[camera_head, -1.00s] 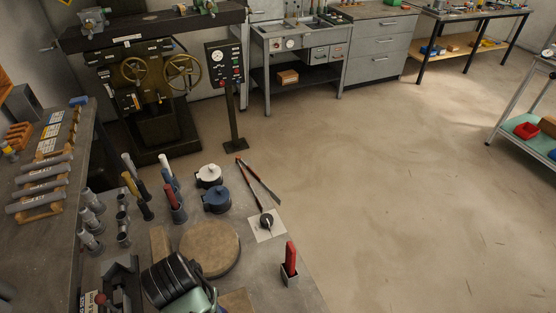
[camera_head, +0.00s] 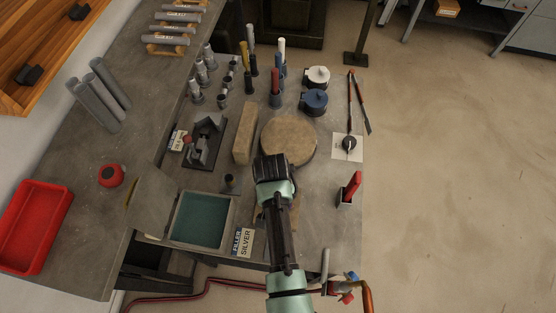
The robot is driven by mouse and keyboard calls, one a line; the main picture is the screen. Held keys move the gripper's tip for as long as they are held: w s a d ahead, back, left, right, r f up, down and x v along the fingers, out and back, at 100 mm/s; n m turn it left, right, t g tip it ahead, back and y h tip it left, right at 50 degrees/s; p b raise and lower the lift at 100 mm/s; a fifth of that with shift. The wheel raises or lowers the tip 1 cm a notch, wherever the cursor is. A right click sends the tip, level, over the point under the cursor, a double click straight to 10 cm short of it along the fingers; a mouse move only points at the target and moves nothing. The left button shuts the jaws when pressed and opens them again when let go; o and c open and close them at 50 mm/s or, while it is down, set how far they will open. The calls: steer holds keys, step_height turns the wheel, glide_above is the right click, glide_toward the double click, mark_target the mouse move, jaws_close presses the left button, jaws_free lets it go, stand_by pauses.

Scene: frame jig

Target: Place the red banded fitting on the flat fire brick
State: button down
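My gripper (camera_head: 272,168) is over the workbench, seen from above and behind. Its fingers are hidden by its dark body, so neither their opening nor anything between them shows. A flat tan brick (camera_head: 290,213) lies partly hidden under my arm. A longer tan brick (camera_head: 244,133) stands on its narrow side left of a round tan disc (camera_head: 288,140); the gripper is at the disc's lower edge. Several grey fittings stand in rows, one here (camera_head: 195,91) and a smaller one here (camera_head: 222,100). A dark fitting (camera_head: 230,182) stands left of the gripper. No red band can be made out on any.
Colour-handled tools in cups (camera_head: 275,95), a white pot (camera_head: 317,76) and a blue pot (camera_head: 314,102) stand behind the disc. A red-handled tool in a holder (camera_head: 349,190) is at right. A teal-lined tray (camera_head: 202,219) and a clamp (camera_head: 205,140) are left. Open floor lies right.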

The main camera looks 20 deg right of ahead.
steer(key=shift+f, duration=0.2)
steer(key=shift+f, duration=0.2)
steer(key=c, duration=0.6)
jaws_free()
steer(key=shift+o, duration=0.2)
steer(key=shift+r, duration=0.15)
